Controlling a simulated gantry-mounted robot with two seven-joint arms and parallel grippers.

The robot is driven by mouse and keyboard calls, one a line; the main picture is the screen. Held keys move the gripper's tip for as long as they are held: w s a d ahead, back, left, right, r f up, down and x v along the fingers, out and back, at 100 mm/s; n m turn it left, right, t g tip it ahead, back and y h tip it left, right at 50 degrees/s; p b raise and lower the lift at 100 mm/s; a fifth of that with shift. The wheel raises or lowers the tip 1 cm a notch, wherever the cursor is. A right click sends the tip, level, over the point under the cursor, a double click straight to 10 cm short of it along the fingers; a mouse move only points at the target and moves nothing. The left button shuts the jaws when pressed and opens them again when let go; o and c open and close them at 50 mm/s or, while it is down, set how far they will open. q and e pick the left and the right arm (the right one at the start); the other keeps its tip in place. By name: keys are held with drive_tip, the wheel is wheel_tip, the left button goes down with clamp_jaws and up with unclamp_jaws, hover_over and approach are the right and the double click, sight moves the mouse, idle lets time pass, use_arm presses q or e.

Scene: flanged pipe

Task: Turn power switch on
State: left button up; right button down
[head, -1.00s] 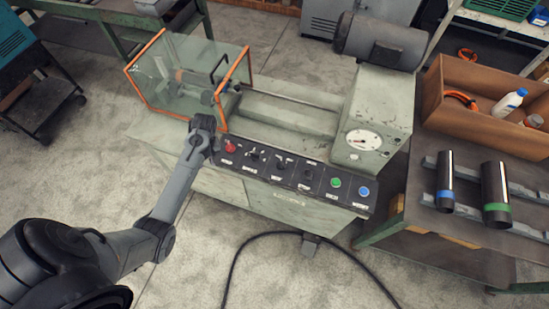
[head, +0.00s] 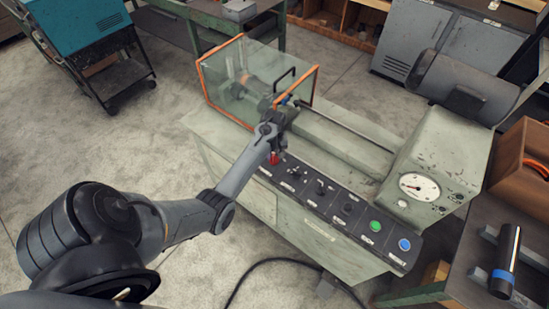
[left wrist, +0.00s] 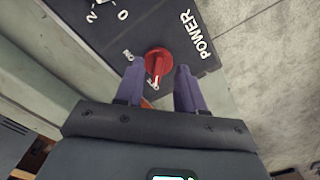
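The red power switch (left wrist: 158,62) is a round knob on the dark control panel, beside the white POWER lettering. A white mark on it points toward the gripper's palm, near a small label. It shows in the head view (head: 274,158) at the panel's left end. My left gripper (left wrist: 159,71) is open, with its two purple-grey fingers on either side of the knob's near part. I cannot tell whether they touch it. In the head view the left gripper (head: 276,143) is over the knob, its fingers mostly hidden by my wrist. My right gripper is not in view.
The panel continues right with dark knobs (head: 320,187), a green button (head: 375,226) and a blue button (head: 404,244). A glass guard with orange edges (head: 245,80) stands just behind my wrist. A gauge (head: 419,187) is farther right.

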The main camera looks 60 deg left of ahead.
sight(274, 159)
use_arm(q)
drive_tip(key=shift+f, duration=1.3)
clamp_jaws()
